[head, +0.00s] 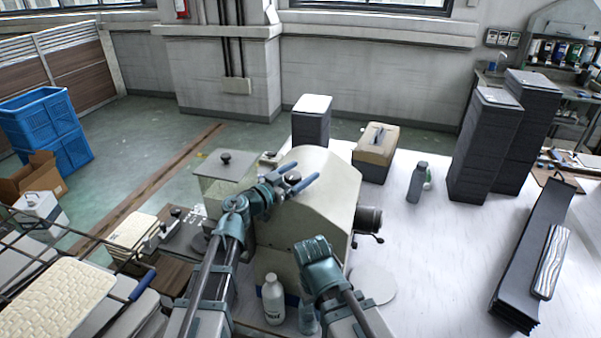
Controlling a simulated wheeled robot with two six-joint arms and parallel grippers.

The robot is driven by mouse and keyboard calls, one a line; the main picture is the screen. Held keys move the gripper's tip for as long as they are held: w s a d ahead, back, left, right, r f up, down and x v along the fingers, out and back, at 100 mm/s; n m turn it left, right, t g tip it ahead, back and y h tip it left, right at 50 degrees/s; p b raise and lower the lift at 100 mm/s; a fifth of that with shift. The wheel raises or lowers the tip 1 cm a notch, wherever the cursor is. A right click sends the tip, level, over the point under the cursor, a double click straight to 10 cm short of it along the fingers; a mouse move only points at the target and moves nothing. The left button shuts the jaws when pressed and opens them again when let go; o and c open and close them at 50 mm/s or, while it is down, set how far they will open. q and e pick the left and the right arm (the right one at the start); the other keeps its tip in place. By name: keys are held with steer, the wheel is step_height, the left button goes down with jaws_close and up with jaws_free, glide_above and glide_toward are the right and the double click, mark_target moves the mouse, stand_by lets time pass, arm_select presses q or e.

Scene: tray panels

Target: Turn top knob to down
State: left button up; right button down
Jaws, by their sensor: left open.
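A cream machine (335,180) with a rounded top stands on the white table. A dark knob (292,178) shows on its upper left part, beside the fingers of my left gripper (306,180). That gripper is open, with its blue fingers reaching right over the machine. I cannot tell whether they touch the knob or which way the knob points. Another black knob (225,157) stands on a clear-sided box at the machine's left. A dark cylinder with a small handle (370,220) sticks out of the machine's right side.
A white bottle (273,300) stands between my arms, and a white disc (373,284) lies right of my right arm. A beige case (376,150), a grey bottle (417,182) and tall dark stacks (483,145) stand behind. The table's middle right is clear.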

arm_select(q)
steer(key=shift+d, duration=0.1)
steer(key=c, duration=1.4)
steer(key=shift+o, duration=0.2)
steer(key=shift+n+t+y, duration=0.3)
steer(key=shift+y, duration=0.1)
steer(key=n+y, duration=0.1)
steer(key=t+y, duration=0.1)
steer(key=n+t+y, duration=0.1)
steer(key=shift+w+a+n, duration=0.2)
steer(key=shift+a+n, duration=0.05)
steer(key=shift+n, duration=0.05)
steer(key=shift+w+a+n+t+y, duration=0.15)
steer(key=shift+n+t+y, duration=0.25)
steer(key=shift+n+y, duration=0.6)
steer(key=shift+a+n+t+y, duration=0.35)
steer(key=shift+n+y, duration=0.2)
steer(key=shift+y, duration=0.85)
steer(key=shift+w+a+n+t+y, duration=0.15)
steer(key=shift+n+t+y, duration=0.3)
steer(key=shift+n+y, duration=0.55)
steer(key=shift+m, duration=0.25)
steer(key=o, duration=1.4)
steer(key=shift+c, duration=0.2)
